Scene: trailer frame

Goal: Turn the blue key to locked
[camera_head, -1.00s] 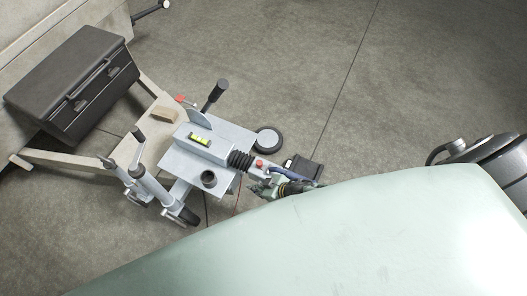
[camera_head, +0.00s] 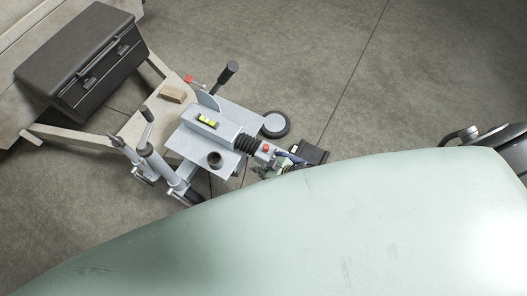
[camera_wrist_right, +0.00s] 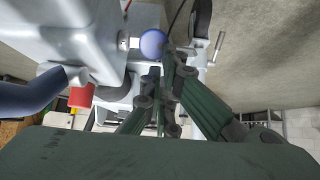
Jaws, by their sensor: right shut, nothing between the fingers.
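In the right wrist view, a round blue head (camera_wrist_right: 153,43), which looks like the blue key, sits at the end of a short silver stem on the grey coupling housing (camera_wrist_right: 75,35). Its lock position cannot be read. My right gripper (camera_wrist_right: 171,66) is shut and empty, its green fingers together just below and right of the blue head; I cannot tell whether they touch it. In the head view, the right gripper (camera_head: 268,171) is small beside the coupling and partly hidden by the pale green shape in front. My left gripper is not in view.
A blue handle (camera_wrist_right: 25,98) and a red button (camera_wrist_right: 80,95) are close by on the left in the wrist view. The head view shows the trailer's front plate (camera_head: 190,142), a jockey wheel (camera_head: 276,125) and a dark toolbox (camera_head: 80,60). Open concrete floor lies behind.

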